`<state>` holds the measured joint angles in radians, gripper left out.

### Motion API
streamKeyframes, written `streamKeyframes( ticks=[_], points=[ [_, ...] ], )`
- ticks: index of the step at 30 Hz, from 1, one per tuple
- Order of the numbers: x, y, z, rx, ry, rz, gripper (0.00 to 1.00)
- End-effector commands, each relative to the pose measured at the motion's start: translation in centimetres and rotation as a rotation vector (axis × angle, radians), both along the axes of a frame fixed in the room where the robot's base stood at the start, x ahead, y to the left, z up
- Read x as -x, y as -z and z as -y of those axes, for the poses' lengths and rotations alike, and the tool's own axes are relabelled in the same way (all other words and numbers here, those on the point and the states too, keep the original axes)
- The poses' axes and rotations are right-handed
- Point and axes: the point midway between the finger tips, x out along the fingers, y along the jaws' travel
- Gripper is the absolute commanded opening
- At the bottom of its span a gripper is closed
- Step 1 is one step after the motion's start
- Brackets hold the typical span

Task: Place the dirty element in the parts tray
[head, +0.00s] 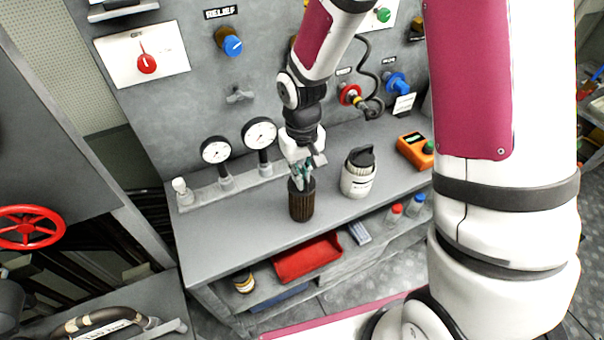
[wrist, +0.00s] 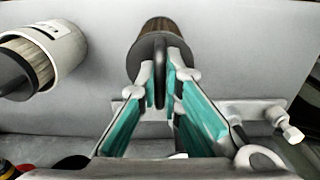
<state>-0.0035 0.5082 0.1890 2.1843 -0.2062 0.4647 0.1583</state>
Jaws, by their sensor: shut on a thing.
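The dirty element (head: 301,203) is a dark brown pleated cylinder with a black top and loop handle, upright at the front of the grey bench. It also shows in the wrist view (wrist: 158,28). My gripper (head: 303,177) comes down from above, its teal-padded fingers (wrist: 163,85) closed on the loop handle. I cannot tell whether the element's base touches the bench. A red tray (head: 306,258), likely the parts tray, sits on the shelf below the bench top and looks empty.
A white canister with a black handle (head: 358,175) stands right of the element. Two gauges (head: 216,150) rise from a manifold behind it. An orange meter (head: 413,150) lies at the right. Red and blue bottles (head: 395,211) stand on the lower shelf. The bench's front left is clear.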

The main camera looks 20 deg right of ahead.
Motion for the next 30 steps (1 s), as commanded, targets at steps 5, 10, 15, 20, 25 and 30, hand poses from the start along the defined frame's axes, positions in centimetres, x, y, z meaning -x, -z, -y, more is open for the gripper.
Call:
streamKeyframes(
  ticks=[5, 10, 15, 20, 25, 30],
  points=[
    [0.0, 0.3, 0.0, 0.000, -0.001, -0.001, 0.00],
    [0.0, 0.3, 0.0, 0.000, 0.000, -0.001, 0.27],
    [0.0, 0.3, 0.0, 0.000, 0.000, -0.001, 0.27],
    [0.0, -0.2, 0.0, 0.000, 0.000, 0.001, 0.27],
    [-0.2, -2.3, 0.1, 0.000, 0.000, 0.004, 0.27],
    [-0.2, -5.6, 0.0, 0.000, 0.002, 0.006, 0.27]
  ],
)
